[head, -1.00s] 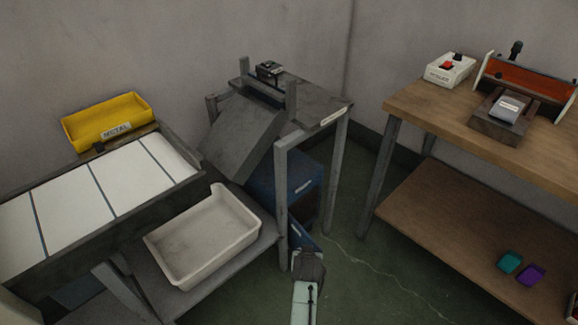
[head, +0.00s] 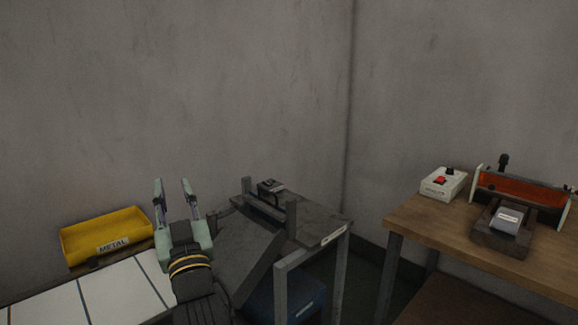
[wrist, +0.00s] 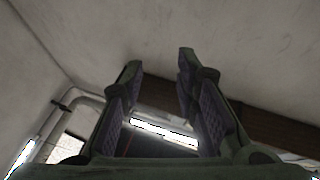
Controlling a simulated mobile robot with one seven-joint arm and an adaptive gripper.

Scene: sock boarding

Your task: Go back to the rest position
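My gripper (head: 174,184) is raised in the head view, in front of the grey wall and just right of the yellow bin. Its two fingers point up and stand apart with nothing between them. In the wrist view my gripper (wrist: 158,65) also shows open and empty, with wall, ceiling and a bright light strip beyond it.
A yellow bin (head: 112,244) labelled METAL stands at the left behind white panels (head: 110,299). A grey stand with a sloped plate (head: 246,258) is in the middle, a blue box (head: 303,301) below it. A wooden bench (head: 420,220) at right carries a white switch box (head: 443,183) and a red-backed device (head: 520,190).

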